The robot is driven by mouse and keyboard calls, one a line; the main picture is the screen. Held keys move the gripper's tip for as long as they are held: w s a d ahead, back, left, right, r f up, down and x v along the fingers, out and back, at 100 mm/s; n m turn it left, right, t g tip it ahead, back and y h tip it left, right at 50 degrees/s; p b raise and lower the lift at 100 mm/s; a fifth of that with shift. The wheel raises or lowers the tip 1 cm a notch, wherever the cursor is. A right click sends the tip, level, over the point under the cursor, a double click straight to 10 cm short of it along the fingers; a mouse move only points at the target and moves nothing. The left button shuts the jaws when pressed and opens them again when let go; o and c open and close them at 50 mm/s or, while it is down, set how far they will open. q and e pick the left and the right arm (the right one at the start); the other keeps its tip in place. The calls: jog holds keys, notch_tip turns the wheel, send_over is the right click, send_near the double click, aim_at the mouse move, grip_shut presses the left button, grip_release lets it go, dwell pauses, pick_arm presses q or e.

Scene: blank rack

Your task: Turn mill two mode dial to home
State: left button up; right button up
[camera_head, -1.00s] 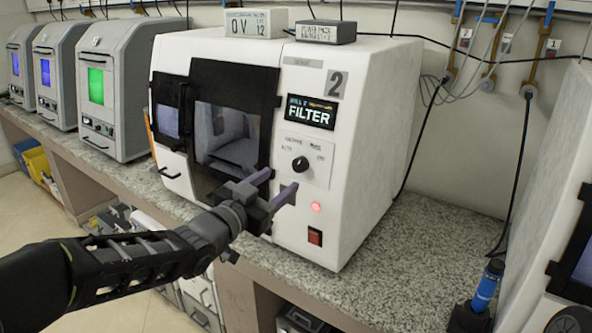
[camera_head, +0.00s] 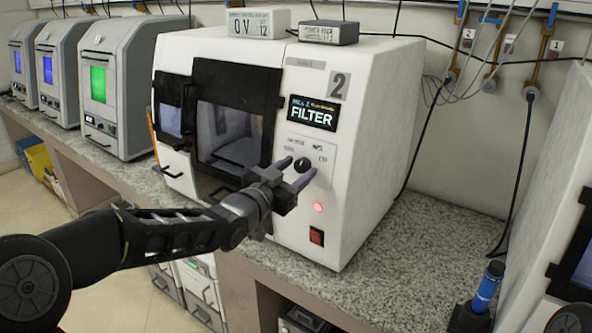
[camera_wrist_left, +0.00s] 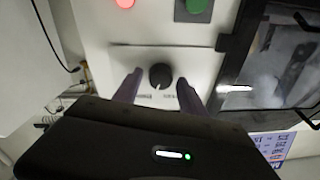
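The white mill (camera_head: 365,120) marked 2 stands on the counter, and its screen (camera_head: 313,112) reads FILTER. Its black round mode dial (camera_head: 302,164) is on the front panel below the screen. The dial also shows in the left wrist view (camera_wrist_left: 160,75), with a small light mark on its lower edge there. The labels around it are too small to read surely. My left gripper (camera_head: 298,169) is open at the panel. In the left wrist view its two purple-grey fingers (camera_wrist_left: 159,92) stand on either side of the dial, with gaps visible. My right gripper is not in view.
A red lamp (camera_head: 318,207) glows below the dial, above a red switch (camera_head: 316,236). The mill's dark door (camera_head: 232,120) is left of the panel. Bare granite counter (camera_head: 420,265) lies to the right, with a blue cylinder (camera_head: 487,287) near its front.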

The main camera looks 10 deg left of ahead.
pick_arm(q)
grip_shut()
dwell(0.3)
jog(key=shift+n+b, duration=0.3)
jog(key=shift+n, duration=0.1)
jog(key=n+b, duration=0.2)
jog(key=n, duration=0.1)
jog(key=shift+n+y, duration=0.3)
jog(key=shift+y, duration=0.1)
jog(key=n+y+b, duration=0.1)
jog(key=n+b, duration=0.2)
jog(key=n, duration=0.3)
jog(key=shift+d, duration=0.1)
jog(key=n+b, duration=0.1)
jog(key=n, duration=0.1)
jog(key=shift+r+n+g, duration=0.15)
jog(key=shift+n+g, duration=0.25)
jog(key=shift+n+g+y, duration=0.3)
jog(key=shift+n, duration=1.6)
